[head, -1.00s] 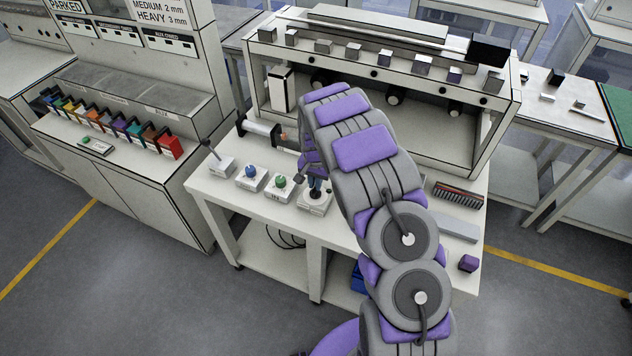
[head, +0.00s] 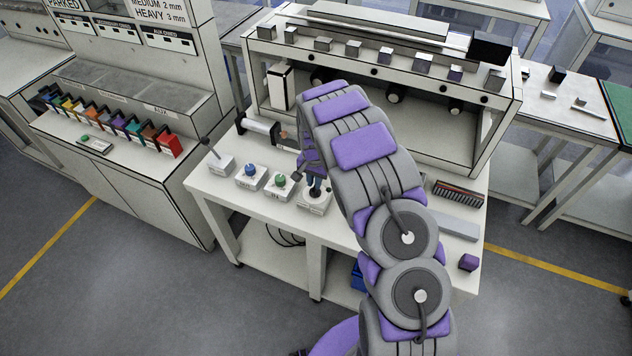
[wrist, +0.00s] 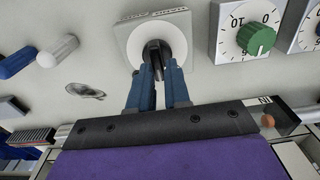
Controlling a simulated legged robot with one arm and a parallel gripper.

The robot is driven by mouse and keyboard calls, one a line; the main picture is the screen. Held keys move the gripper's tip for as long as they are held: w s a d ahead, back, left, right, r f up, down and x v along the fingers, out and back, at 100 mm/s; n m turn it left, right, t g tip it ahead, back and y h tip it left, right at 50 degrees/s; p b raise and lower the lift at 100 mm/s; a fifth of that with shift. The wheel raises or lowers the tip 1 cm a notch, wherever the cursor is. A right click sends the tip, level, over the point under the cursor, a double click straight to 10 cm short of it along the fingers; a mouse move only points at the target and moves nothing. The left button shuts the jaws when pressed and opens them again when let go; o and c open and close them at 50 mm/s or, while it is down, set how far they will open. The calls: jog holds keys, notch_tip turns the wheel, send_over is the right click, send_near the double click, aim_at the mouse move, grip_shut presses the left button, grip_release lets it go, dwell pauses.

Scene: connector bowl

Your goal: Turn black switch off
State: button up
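The black switch (wrist: 155,48) sits on a round white dial plate (wrist: 128,34) in the wrist view, at the top centre. My gripper (wrist: 160,72) has its two blue fingers close together at the black knob, one on each side, with a narrow gap between them. They look closed on the knob, and the fingertips partly hide it. In the head view my gripper (head: 315,184) points down at the black switch (head: 315,193), the rightmost of a row of small white control boxes on the bench. The switch's pointer and exact angle are hidden.
A green knob (wrist: 256,39) sits on the neighbouring box, also seen in the head view (head: 280,180). A blue knob (head: 250,170) and a lever box (head: 219,162) stand further left. A shelf frame (head: 480,140) stands behind. A purple cube (head: 468,263) lies at the bench's right.

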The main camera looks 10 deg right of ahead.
jog(key=shift+s+a+r+g+p, duration=0.1)
jog(key=shift+s+r+g+p, duration=0.15)
jog(key=shift+r, duration=0.4)
jog(key=shift+s+r+g+p, duration=0.15)
jog(key=shift+s+r+p, duration=0.1)
jog(key=shift+r, duration=0.35)
notch_tip(320, 180, up, 15)
jog(key=p, duration=0.1)
jog(key=shift+f+t+p, duration=0.15)
jog(key=shift+t+p, duration=0.2)
jog(key=shift+t, duration=0.05)
jog(key=shift+w, duration=0.15)
